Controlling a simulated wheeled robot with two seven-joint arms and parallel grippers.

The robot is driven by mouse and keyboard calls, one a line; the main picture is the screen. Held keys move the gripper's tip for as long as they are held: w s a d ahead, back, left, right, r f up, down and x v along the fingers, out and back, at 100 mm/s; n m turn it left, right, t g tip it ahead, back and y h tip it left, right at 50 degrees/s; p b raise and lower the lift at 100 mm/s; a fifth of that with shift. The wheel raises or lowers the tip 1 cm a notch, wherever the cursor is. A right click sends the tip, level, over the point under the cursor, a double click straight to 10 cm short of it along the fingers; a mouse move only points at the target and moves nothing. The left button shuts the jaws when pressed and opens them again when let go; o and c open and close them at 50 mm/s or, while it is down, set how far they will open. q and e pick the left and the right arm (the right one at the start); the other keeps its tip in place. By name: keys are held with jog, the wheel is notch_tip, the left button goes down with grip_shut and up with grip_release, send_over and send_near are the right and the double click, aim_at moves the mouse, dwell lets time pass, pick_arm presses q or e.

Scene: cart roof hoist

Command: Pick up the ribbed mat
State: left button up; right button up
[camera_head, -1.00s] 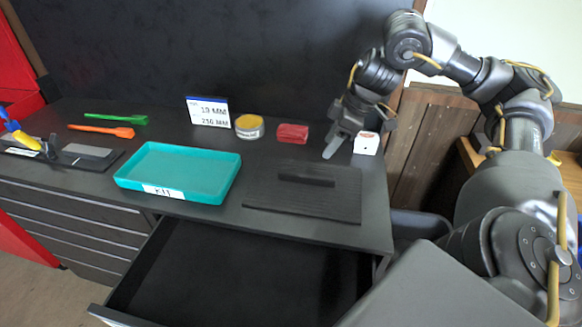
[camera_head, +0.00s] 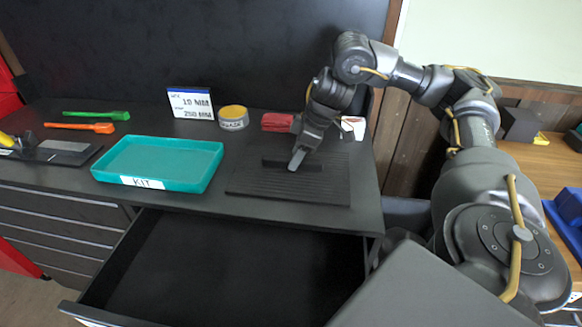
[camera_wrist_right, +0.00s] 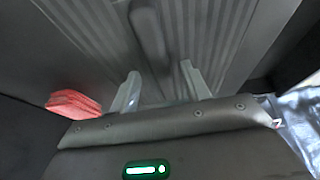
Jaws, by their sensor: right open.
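The ribbed mat (camera_head: 318,191) is a dark, flat rectangle lying on the right part of the dark worktop. A raised dark grip bar (camera_head: 277,162) stands along its far part. My right gripper (camera_head: 298,160) is open and over the mat, close to the bar; the arm hides part of that area. In the right wrist view the ribs of the mat (camera_wrist_right: 215,35) fill the upper picture. The bar (camera_wrist_right: 150,35) runs down between the two spread fingers of my right gripper (camera_wrist_right: 160,90). Contact cannot be told. My left gripper is not in view.
A teal tray (camera_head: 215,170) labelled KIT stands left of the mat. Behind are a sign card (camera_head: 190,103), a yellow-topped tin (camera_head: 233,118), a red block (camera_head: 276,122) and a white box (camera_head: 353,127). An open, empty-looking drawer (camera_head: 215,265) juts out below the worktop.

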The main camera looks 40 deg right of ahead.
jog(key=shift+f, duration=0.2)
jog(key=shift+s, duration=0.15)
jog(key=shift+c, duration=0.2)
grip_shut()
jog(key=shift+r, duration=0.1)
